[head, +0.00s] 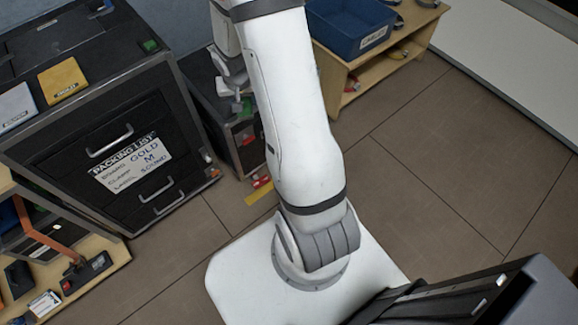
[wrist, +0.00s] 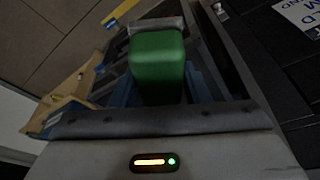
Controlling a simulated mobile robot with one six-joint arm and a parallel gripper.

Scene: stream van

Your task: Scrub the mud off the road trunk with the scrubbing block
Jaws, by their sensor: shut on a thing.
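My gripper (wrist: 157,68) is shut on a green block, which I take as the scrubbing block (wrist: 158,55). In the head view my gripper (head: 236,88) is partly behind my arm, and a bit of green shows by it. It is over a small dark trunk (head: 218,118) with metal edges. A larger black trunk (head: 60,150) with a packing list label and silver handles stands to the left. I cannot tell which is the road trunk. I cannot make out mud, or whether the block touches a surface.
A yellow pad (head: 62,80) and a white pad (head: 15,106) lie on the larger trunk. A wooden shelf (head: 95,275) is at lower left. A blue bin (head: 350,28) stands on a wooden rack (head: 385,65) at the top. The tiled floor (head: 440,160) on the right is clear.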

